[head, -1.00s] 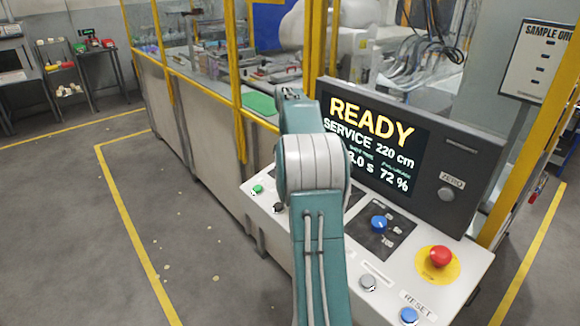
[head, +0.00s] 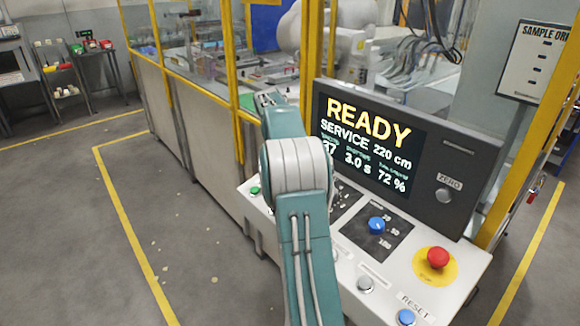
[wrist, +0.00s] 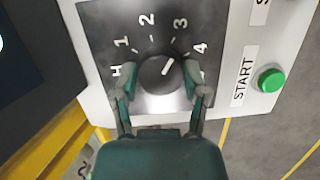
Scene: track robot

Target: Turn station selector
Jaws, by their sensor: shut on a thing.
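The station selector (wrist: 156,82) is a round dark knob on a black plate marked H, 1, 2, 3 and 4, seen in the wrist view. Its white pointer line leans up and to the right, roughly toward the 3. My gripper (wrist: 163,82) has one finger on each side of the knob and is shut on it. In the head view my arm covers the selector and my fingers, so neither shows there.
A green START button (wrist: 271,80) sits right of the selector plate. The console (head: 457,262) also bears a blue knob (head: 376,225), a red stop button (head: 438,257) and a blue RESET button (head: 407,316). The screen (head: 368,146) reads READY. Open floor lies left.

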